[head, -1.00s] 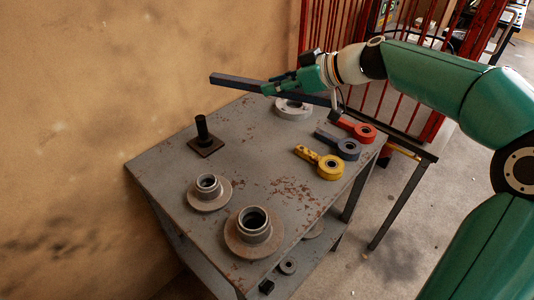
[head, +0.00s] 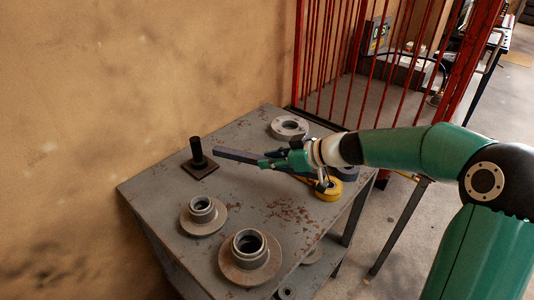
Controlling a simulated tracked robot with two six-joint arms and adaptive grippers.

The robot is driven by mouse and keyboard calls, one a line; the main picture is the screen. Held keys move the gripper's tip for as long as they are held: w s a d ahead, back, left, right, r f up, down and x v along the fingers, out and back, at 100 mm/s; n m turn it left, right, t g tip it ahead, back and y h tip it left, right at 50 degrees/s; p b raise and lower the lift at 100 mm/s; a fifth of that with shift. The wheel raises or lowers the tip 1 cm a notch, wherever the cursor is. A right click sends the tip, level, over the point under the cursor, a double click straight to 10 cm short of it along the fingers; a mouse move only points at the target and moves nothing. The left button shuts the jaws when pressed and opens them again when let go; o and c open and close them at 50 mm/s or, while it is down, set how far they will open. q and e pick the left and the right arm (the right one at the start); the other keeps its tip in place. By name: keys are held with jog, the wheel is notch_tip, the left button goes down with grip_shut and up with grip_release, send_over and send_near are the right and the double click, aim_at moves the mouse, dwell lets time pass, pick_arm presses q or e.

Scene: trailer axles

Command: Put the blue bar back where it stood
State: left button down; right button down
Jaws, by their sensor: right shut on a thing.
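The blue bar (head: 236,156) is a dark blue-grey, straight, square-edged bar. My right gripper (head: 272,162) is shut on it, over the middle of the grey worktable (head: 225,190). The bar's free end points left, toward the black post (head: 197,151) on its square plate, and looks close to it. I cannot tell how high the bar is above the tabletop. My left gripper is not in view.
A pale ring (head: 289,127) lies at the table's back. Two flanged hubs (head: 203,212) stand at the front left. A yellow ringed lever (head: 328,191) and a dark one (head: 347,173) are partly hidden under my right arm. A wall is at left, red bars (head: 340,60) behind.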

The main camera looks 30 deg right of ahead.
jog(key=shift+f+b, duration=0.35)
jog(key=shift+f, duration=1.65)
jog(key=shift+f+b, duration=0.15)
jog(key=shift+b, duration=0.25)
jog(key=shift+f+b, duration=0.2)
jog(key=shift+b, duration=0.2)
jog(key=c, duration=0.9)
grip_release()
jog(key=shift+f, duration=0.1)
